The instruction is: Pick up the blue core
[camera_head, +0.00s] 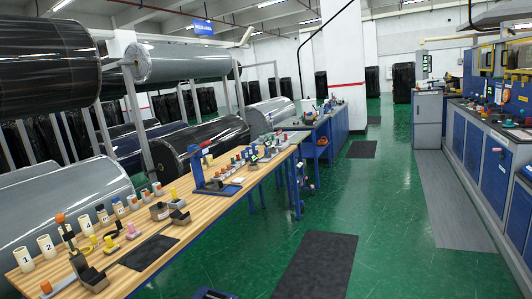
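I cannot pick out the blue core with certainty. Large wrapped rolls lie on racks at the left: a black one (45,68), a grey one (165,62) and a dark one (200,145). Their cores are mostly hidden. My gripper does not show clearly in this view, so its opening cannot be seen.
A dark blue object (214,294) shows at the bottom edge, mostly cut off. The green floor (385,210) is open right of the bench, with a dark mat (315,265). Blue cabinets (495,165) line the right side. A white pillar (345,65) stands behind.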

